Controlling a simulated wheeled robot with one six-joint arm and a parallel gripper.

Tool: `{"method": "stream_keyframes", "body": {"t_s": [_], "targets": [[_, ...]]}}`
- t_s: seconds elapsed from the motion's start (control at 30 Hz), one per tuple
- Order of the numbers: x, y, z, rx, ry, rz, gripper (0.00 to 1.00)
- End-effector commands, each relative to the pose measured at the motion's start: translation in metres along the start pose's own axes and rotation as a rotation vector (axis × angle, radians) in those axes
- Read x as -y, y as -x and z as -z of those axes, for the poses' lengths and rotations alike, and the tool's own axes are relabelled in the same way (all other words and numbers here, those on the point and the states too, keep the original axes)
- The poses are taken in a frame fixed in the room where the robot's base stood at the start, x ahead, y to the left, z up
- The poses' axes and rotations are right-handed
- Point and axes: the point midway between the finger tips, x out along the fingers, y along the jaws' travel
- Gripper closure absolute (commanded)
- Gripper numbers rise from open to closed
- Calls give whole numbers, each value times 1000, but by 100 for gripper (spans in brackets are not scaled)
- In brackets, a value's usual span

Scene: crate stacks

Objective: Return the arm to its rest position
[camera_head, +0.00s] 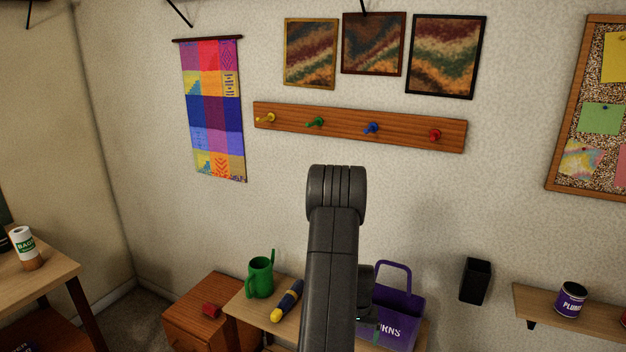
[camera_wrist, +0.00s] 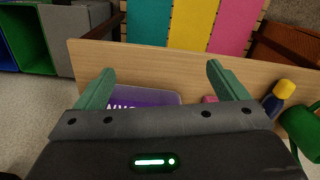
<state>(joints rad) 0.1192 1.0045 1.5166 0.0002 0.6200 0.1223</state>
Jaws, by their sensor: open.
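My dark arm (camera_head: 335,250) rises in the middle of the head view, bent at a rounded joint in front of the wall. My gripper (camera_wrist: 163,82) shows in the wrist view with its two green fingers spread wide and nothing between them. It is over a light wooden table (camera_wrist: 150,58). A purple caddy with a handle (camera_head: 405,301) stands just right of my arm; its lettered purple part (camera_wrist: 150,97) shows behind the gripper body. In the head view my gripper is mostly hidden by the arm.
A red object (camera_head: 211,311) sits on a wooden cabinet (camera_head: 186,318). A peg rail (camera_head: 355,127) is above. A shelf (camera_head: 590,322) with a can (camera_head: 570,299) is at right.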

Motion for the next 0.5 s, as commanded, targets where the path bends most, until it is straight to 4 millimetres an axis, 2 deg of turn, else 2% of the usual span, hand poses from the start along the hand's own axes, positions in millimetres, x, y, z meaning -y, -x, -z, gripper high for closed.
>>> {"method": "stream_keyframes", "body": {"t_s": [0.03,0.5], "targets": [[7,-12,-4,4,13,-1,7],[55,-86,-37,3,111,-1,7]]}}
